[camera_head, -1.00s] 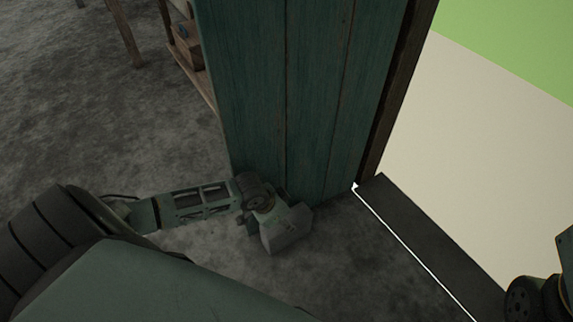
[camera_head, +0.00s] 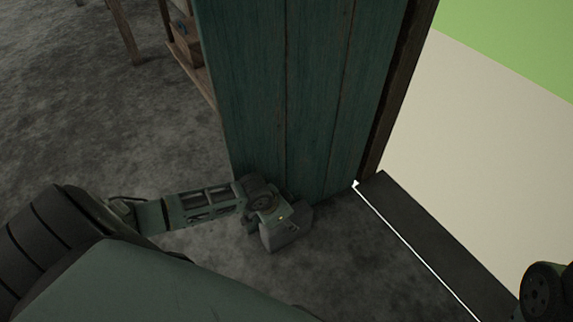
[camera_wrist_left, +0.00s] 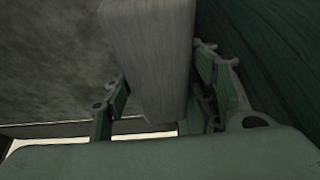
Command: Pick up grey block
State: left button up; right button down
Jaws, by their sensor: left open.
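The grey block (camera_head: 286,233) stands on the dark floor close to the foot of the green plank door. My left gripper (camera_head: 268,212) is over it, and its body hides part of the block in the head view. In the left wrist view the grey block (camera_wrist_left: 152,60) stands between the two fingers of my left gripper (camera_wrist_left: 165,95). The fingers are spread, one on each side, and the left finger shows a gap to the block. Whether the right finger touches it I cannot tell. Of my right arm only a dark joint shows at the lower right of the head view; its gripper is out of sight.
The green plank door (camera_head: 285,100) rises right beside my left gripper. A dark threshold (camera_head: 425,235) and pale ground lie to the right. A wooden shelf with a box (camera_head: 187,42) stands behind the door at left. The floor at left (camera_head: 90,110) is mostly clear.

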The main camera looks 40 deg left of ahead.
pick_arm(q)
jog(key=shift+c, duration=0.3)
grip_shut()
dwell(0.4)
jog(key=shift+w+d, duration=0.1)
